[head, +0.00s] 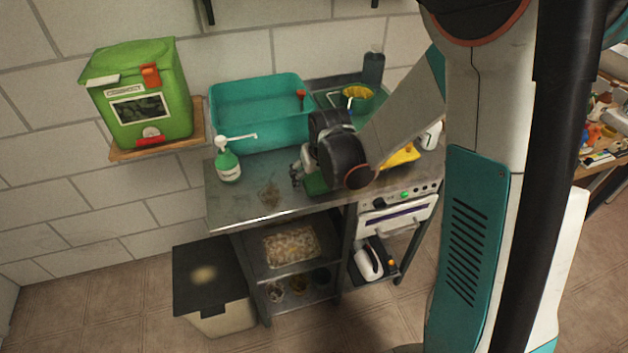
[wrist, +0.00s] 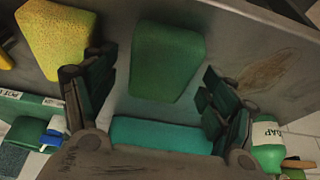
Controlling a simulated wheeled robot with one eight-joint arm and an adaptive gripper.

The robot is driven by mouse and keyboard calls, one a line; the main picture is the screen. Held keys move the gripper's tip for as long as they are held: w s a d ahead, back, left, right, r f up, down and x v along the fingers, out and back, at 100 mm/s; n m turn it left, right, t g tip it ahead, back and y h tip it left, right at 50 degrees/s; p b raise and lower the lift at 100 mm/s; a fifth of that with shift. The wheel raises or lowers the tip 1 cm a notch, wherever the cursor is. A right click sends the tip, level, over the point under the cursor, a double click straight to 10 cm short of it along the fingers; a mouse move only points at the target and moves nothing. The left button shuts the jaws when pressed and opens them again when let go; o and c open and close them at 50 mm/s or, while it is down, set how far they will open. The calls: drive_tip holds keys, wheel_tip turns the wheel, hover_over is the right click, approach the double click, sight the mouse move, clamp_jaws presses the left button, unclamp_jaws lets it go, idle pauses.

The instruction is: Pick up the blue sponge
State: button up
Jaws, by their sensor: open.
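I see no clearly blue sponge. A green, sponge-like block (wrist: 167,60) lies on the steel counter, just ahead of and between my open fingers in the wrist view. In the head view it shows as a dark green patch (head: 316,184) below my gripper, partly hidden by it. My gripper (wrist: 158,88) is empty; in the head view it hangs low over the counter (head: 302,174). A yellow sponge-like block (wrist: 58,36) lies to the left in the wrist view; a yellow item (head: 402,155) also shows right of my wrist in the head view.
A teal basin (head: 230,120) stands at the back of the counter (head: 240,207). A soap bottle (head: 228,166) stands left of my gripper. A green compost bin (head: 165,130) sits on a wall shelf. The counter's front left is clear apart from a brown stain.

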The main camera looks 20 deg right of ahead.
sight(314, 178)
drive_tip(key=c, duration=0.8)
drive_tip(key=shift+r, duration=0.15)
wheel_tip(314, 178, up, 20)
drive_tip(key=p, duration=0.7)
drive_tip(key=shift+r, duration=0.1)
